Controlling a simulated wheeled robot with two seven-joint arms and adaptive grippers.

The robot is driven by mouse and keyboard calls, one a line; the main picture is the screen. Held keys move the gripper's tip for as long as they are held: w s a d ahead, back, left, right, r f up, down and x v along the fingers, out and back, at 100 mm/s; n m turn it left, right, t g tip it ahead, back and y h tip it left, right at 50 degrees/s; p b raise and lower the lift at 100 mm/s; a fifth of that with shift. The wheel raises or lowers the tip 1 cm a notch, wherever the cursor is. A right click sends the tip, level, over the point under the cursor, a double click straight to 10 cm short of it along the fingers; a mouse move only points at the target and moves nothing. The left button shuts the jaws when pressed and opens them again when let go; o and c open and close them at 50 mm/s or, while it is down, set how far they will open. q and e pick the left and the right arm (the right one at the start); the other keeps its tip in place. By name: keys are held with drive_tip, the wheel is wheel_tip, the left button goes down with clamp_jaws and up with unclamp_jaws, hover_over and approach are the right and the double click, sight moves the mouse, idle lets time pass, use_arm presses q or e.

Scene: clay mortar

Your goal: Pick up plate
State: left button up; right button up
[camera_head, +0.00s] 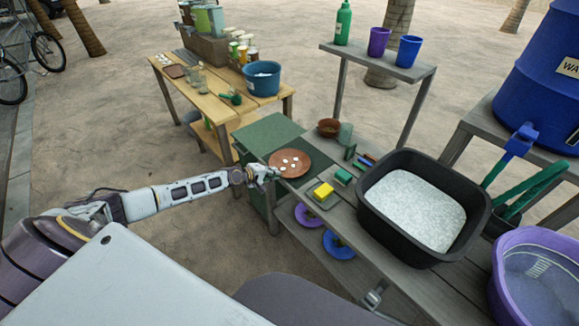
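A round brown plate (302,170) with several small white pieces on it lies on the green-topped end of the worktable. My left gripper (274,172) is at the plate's left rim, its fingertips at or very near the edge. It is too small to tell whether the fingers are open or shut on the rim. The plate looks flat on the surface. A small grey metal part (374,298) below the table's front edge may be my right gripper; its fingers cannot be made out.
A purple disc (309,206) and a blue disc (329,243) are below. A wooden table (180,88) stands behind.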

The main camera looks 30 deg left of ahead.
use_arm(q)
drive_tip(key=shift+w+d+f, duration=0.1)
drive_tip(key=shift+w+f, duration=0.05)
drive_tip(key=shift+w, duration=0.1)
clamp_jaws()
wheel_tip(320, 180, up, 10)
drive_tip(key=p, duration=0.5)
drive_tip(key=shift+p, duration=0.3)
use_arm(e)
wheel_tip(320, 180, up, 6)
drive_tip(key=a, duration=0.2)
drive_tip(key=shift+a+f, duration=0.2)
drive_tip(key=shift+f, duration=0.05)
